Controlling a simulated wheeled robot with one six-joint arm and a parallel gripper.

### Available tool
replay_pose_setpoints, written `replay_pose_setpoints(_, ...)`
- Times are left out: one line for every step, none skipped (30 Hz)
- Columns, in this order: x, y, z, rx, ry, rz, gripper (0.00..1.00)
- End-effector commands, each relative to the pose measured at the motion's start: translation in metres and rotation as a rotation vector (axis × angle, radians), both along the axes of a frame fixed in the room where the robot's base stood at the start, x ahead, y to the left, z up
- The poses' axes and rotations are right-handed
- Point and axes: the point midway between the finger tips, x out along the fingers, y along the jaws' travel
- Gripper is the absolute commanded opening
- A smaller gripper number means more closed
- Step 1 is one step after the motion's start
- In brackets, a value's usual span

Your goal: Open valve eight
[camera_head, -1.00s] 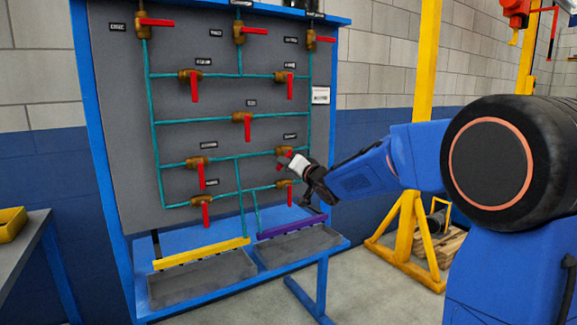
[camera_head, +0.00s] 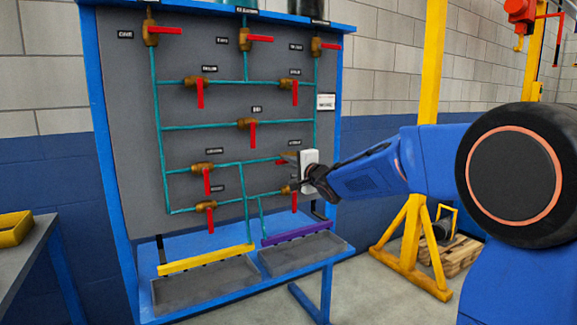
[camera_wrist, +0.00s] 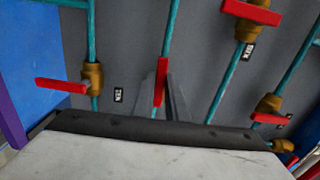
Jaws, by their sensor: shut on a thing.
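The upright panel (camera_head: 230,110) carries teal pipes and brass valves with red handles. My gripper (camera_head: 288,157) is at the right valve of the panel's lower middle row. Its pale body hides most of that valve and its handle in the head view. In the wrist view my gripper (camera_wrist: 161,85) has its two grey fingers on either side of a red handle (camera_wrist: 159,75), shut on it. The handle lies lengthwise along the pipe there, and its valve body is hidden. I cannot read the small label by this valve in either view.
Just below my gripper is another valve with a hanging red handle (camera_head: 294,201). Other handles, some hanging and some sideways, are spread over the panel. A yellow bar (camera_head: 205,259), a purple bar (camera_head: 297,233) and grey trays (camera_head: 205,286) lie below. A yellow stand (camera_head: 410,240) is at right.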

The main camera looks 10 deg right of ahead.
Motion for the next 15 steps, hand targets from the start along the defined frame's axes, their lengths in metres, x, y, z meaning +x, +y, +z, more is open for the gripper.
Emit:
replay_pose_setpoints(0.0004,-0.0008,0.0012,0.014,0.003,-0.001,0.00)
replay_pose_setpoints(0.0004,-0.0008,0.0014,0.021,0.006,-0.001,0.00)
replay_pose_setpoints(0.0004,-0.0008,0.0017,0.030,0.009,-0.001,0.00)
replay_pose_setpoints(0.0003,-0.0008,0.0019,0.036,0.010,-0.001,0.00)
replay_pose_setpoints(0.0003,-0.0007,0.0021,0.039,0.012,-0.001,0.00)
replay_pose_setpoints(0.0004,-0.0008,0.0022,0.044,0.013,-0.001,0.00)
replay_pose_setpoints(0.0004,-0.0008,0.0024,0.047,0.014,-0.001,0.00)
replay_pose_setpoints(0.0004,-0.0008,0.0024,0.050,0.015,-0.001,0.00)
replay_pose_setpoints(0.0004,-0.0008,0.0025,0.053,0.016,-0.001,0.00)
replay_pose_setpoints(0.0004,-0.0008,0.0026,0.054,0.016,-0.001,0.00)
replay_pose_setpoints(0.0004,-0.0008,0.0026,0.055,0.017,-0.001,0.00)
replay_pose_setpoints(0.0004,-0.0009,0.0027,0.055,0.017,-0.001,0.00)
replay_pose_setpoints(0.0004,-0.0009,0.0027,0.055,0.017,-0.001,0.00)
replay_pose_setpoints(0.0004,-0.0009,0.0027,0.055,0.017,-0.002,0.00)
replay_pose_setpoints(0.0004,-0.0009,0.0027,0.055,0.017,-0.002,0.00)
